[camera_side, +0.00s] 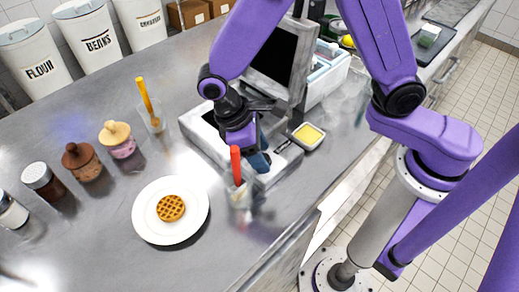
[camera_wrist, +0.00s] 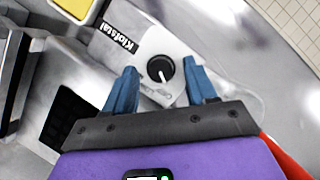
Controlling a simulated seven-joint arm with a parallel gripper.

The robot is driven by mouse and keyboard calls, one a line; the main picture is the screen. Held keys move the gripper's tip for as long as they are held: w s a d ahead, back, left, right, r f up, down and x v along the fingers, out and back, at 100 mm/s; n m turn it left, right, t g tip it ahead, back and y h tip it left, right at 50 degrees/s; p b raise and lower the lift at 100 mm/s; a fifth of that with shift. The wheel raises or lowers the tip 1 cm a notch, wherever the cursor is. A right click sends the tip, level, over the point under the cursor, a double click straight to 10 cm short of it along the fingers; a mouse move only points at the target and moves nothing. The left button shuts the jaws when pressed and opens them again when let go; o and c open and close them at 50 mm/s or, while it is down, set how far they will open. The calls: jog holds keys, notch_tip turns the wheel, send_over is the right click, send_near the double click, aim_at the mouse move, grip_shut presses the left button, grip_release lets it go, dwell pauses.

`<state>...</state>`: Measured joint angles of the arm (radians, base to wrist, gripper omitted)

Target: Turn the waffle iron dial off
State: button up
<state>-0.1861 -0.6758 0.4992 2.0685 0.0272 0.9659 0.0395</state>
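The waffle iron (camera_side: 206,132) stands on the steel counter with its lid (camera_side: 277,60) raised, in the side view. Its control panel (camera_wrist: 133,50) reads "Klofstal" and carries a round black dial (camera_wrist: 160,70) with a white pointer mark. In the wrist view, my gripper (camera_wrist: 164,78) has its two blue fingers apart, one on each side of the dial, with nothing clearly held between them. In the side view, my gripper (camera_side: 262,160) is low over the front of the iron and hides the dial.
A glass with a red-handled utensil (camera_side: 236,165) stands close beside my gripper. A yellow-filled square dish (camera_side: 308,136) is to its right. A plate (camera_side: 150,229) with a waffle (camera_side: 170,208) is at front left. Jars (camera_side: 82,162) stand farther left.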

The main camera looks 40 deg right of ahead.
jog(key=v, duration=1.7)
jog(key=shift+w+r, duration=0.15)
jog(key=shift+w, duration=0.05)
jog(key=s+d+f+n+t+y, duration=0.1)
jog(key=s+d+f, duration=0.2)
jog(key=s+d, duration=0.6)
jog(key=s+d+f+n+t+y, duration=0.2)
jog(key=s+d, duration=0.6)
jog(key=d, duration=0.4)
jog(key=shift+s+d+f+y, duration=0.2)
jog(key=shift+s+f+y, duration=0.1)
jog(key=shift+s+f, duration=0.1)
